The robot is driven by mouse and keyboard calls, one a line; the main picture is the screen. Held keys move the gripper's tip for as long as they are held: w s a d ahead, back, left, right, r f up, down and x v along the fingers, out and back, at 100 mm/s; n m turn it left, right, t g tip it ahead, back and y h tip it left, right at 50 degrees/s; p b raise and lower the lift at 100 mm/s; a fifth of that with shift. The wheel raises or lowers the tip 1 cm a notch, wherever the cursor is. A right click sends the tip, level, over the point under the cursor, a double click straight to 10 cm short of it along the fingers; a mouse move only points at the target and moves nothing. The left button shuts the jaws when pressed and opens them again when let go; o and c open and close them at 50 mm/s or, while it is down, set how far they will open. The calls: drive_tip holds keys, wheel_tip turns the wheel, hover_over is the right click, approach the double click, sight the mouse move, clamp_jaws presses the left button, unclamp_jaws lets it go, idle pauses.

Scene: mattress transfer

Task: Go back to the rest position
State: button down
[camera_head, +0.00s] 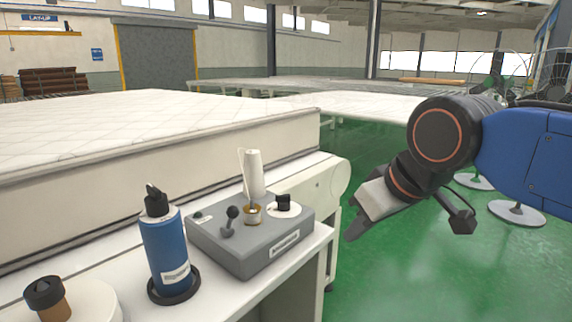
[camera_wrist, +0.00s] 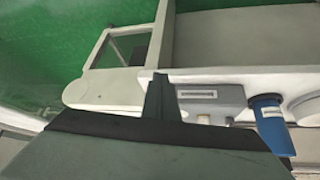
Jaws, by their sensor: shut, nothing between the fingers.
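My gripper (camera_head: 357,232) is at the right in the head view, tilted down and to the left. It is shut and empty, over the green floor and apart from the grey control box (camera_head: 248,262). In the wrist view my gripper (camera_wrist: 157,80) shows as dark fingers together at the middle. The control box (camera_wrist: 213,94) lies beyond them to the right there. In the head view the box carries a small black lever, a white upright handle and a black knob.
A blue bottle (camera_head: 165,247) stands in a dark ring left of the box, on the white ledge (camera_head: 285,290). A brown-and-black item (camera_head: 47,299) sits at the lower left. A large white mattress (camera_head: 120,130) lies behind. Green floor (camera_head: 440,280) is open at the right, with round stand bases (camera_head: 517,213).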

drive_tip(key=s+d+f+m+h, duration=0.1)
drive_tip(key=s+d+f+m, duration=0.2)
drive_tip(key=d+f, duration=0.5)
drive_tip(key=s+d+f+m+g+h, duration=0.1)
drive_tip(key=s+d+f+m+h, duration=0.1)
drive_tip(key=s+d+f, duration=0.3)
drive_tip(key=d+f+m, duration=0.1)
drive_tip(key=d+f, duration=0.2)
drive_tip(key=f, duration=0.2)
drive_tip(key=shift+f, duration=0.15)
drive_tip(key=shift+s, duration=0.1)
